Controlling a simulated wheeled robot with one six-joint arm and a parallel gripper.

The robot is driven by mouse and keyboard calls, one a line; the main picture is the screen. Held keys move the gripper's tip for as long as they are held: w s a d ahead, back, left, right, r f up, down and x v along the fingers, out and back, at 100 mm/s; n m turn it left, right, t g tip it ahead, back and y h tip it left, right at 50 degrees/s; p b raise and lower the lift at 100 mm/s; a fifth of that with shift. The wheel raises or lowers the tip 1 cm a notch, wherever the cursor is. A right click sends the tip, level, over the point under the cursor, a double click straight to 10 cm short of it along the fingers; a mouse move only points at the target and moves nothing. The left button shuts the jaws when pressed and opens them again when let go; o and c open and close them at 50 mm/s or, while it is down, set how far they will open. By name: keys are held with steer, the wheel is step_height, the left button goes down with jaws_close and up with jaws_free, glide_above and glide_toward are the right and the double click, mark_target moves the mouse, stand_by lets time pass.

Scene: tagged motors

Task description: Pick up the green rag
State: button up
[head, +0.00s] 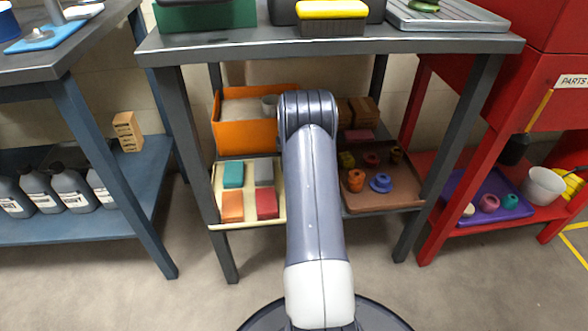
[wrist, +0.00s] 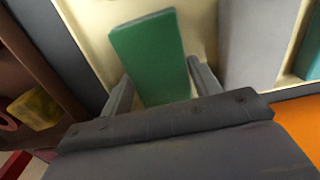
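The green rag (wrist: 150,58) is a flat, folded rectangle on the cream tray (wrist: 90,25) in the wrist view. My gripper (wrist: 157,82) is open, with one finger on each side of the rag's near part. The right finger is close to the rag's edge and a small gap shows at the left finger; I cannot tell whether either touches. In the head view, my arm hides the green rag and the gripper. The cream tray (head: 249,192) shows there on the lower shelf.
Teal (head: 233,174), grey (head: 264,171), orange (head: 232,206) and red (head: 267,203) folded rags share the tray. An orange bin (head: 242,137) stands behind it. A brown tray (head: 398,198) with small parts is to the right. The tabletop (head: 330,47) overhangs the shelf.

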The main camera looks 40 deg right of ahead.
steer(key=c, duration=0.4)
steer(key=shift+r, duration=0.1)
step_height(320, 180, up, 10)
steer(key=p, duration=0.4)
steer(key=shift+p, duration=0.4)
